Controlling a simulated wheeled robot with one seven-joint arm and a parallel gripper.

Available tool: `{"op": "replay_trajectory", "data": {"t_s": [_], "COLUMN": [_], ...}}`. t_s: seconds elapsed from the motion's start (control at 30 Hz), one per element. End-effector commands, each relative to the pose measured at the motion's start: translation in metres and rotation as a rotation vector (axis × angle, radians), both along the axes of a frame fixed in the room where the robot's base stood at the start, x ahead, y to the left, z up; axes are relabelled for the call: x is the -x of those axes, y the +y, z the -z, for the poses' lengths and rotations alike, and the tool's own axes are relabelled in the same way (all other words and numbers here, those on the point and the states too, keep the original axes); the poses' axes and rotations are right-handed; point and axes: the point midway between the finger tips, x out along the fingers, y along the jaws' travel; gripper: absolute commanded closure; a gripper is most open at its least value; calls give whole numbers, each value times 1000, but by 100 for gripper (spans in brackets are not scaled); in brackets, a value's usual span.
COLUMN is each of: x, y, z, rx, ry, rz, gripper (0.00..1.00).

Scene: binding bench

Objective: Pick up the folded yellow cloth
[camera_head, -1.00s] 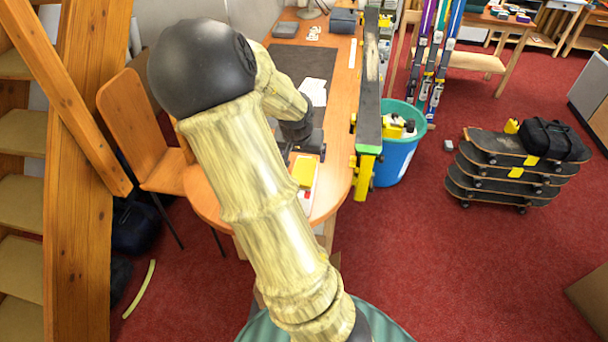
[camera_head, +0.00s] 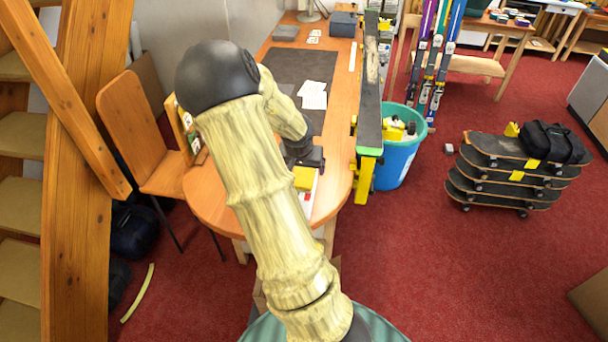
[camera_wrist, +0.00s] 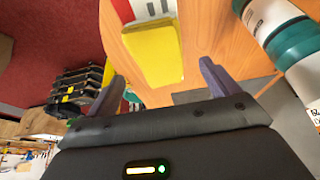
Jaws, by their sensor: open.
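The folded yellow cloth (camera_head: 304,178) lies near the rounded front end of the wooden table (camera_head: 217,202), on or against a white and red item (camera_head: 309,200). In the wrist view the yellow cloth (camera_wrist: 153,54) sits ahead of my open gripper (camera_wrist: 165,85), roughly between its two fingers and apart from them. In the head view my gripper (camera_head: 308,160) is just behind the cloth and partly hidden by my arm.
Papers (camera_head: 314,95) lie on a dark mat (camera_head: 297,68). A teal and white cylinder (camera_wrist: 283,35) is close to the right finger in the wrist view. A chair (camera_head: 140,130) stands left.

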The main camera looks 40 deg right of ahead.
Motion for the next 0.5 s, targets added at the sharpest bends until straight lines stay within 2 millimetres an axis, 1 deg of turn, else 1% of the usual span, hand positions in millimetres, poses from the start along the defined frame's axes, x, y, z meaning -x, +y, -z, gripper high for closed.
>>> {"op": "replay_trajectory", "data": {"t_s": [0.2, 0.3, 0.5], "x": [-9, -10, -11], "y": [-9, -11, -11], "z": [26, 31, 31], "rx": [1, 1, 1], "ry": [1, 0, -1], "rz": [2, 0, 0], "gripper": [13, 13, 13]}}
